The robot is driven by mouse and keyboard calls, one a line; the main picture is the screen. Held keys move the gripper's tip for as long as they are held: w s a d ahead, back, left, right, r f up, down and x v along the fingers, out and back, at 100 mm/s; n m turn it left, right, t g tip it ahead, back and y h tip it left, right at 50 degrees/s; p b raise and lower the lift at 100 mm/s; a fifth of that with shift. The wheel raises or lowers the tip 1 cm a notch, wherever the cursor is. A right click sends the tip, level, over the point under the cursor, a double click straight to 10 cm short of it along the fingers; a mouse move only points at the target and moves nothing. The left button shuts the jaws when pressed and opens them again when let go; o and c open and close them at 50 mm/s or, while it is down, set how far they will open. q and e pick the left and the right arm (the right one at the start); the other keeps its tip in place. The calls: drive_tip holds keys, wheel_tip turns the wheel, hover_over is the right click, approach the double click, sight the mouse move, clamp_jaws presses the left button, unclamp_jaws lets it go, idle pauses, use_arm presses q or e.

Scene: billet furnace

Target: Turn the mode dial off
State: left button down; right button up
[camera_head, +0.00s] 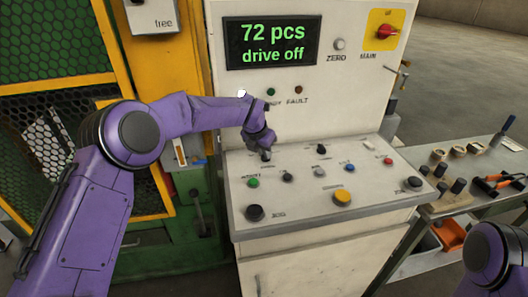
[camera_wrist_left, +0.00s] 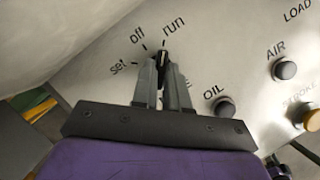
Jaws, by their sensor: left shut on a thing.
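The mode dial (camera_wrist_left: 163,57) is a small dark knob with a pale mark, ringed by the labels "set", "off" and "run" in the left wrist view. The mark points up, nearest the "run" tick. My left gripper (camera_wrist_left: 162,70) is shut on the dial, with one finger on each side. In the head view my left gripper (camera_head: 265,154) reaches down to the back left of the sloped control panel (camera_head: 310,205) and hides most of the dial. My right gripper is not in view.
The display (camera_head: 272,42) reads "72 pcs, drive off". Several buttons and knobs surround the dial, including a green button (camera_head: 253,182) and a yellow one (camera_head: 342,198). A red MAIN switch (camera_head: 386,32) is upper right. A tool bench (camera_head: 470,178) stands right.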

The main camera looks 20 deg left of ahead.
use_arm(q)
drive_tip(key=shift+d+f+n+y+b, duration=0.1)
drive_tip(key=shift+f+n+y+b, duration=0.1)
drive_tip(key=shift+n+b, duration=0.55)
drive_tip(key=shift+f+n+y+b, duration=0.1)
drive_tip(key=shift+n+y+b, duration=0.2)
drive_tip(key=shift+b, duration=0.75)
drive_tip(key=shift+d+r+n+y+b, duration=0.15)
drive_tip(key=shift+n+y+b, duration=0.25)
drive_tip(key=shift+n+b, duration=0.7)
drive_tip(key=shift+r+n+y, duration=0.2)
drive_tip(key=shift+n+y, duration=0.2)
drive_tip(key=shift+n, duration=0.85)
drive_tip(key=shift+w+d+n+y+b, duration=0.1)
drive_tip(key=shift+n+y+b, duration=0.25)
drive_tip(key=shift+n, duration=0.45)
drive_tip(key=shift+r, duration=0.1)
drive_tip(key=c, duration=1.1)
unclamp_jaws()
drive_tip(key=shift+c, duration=0.2)
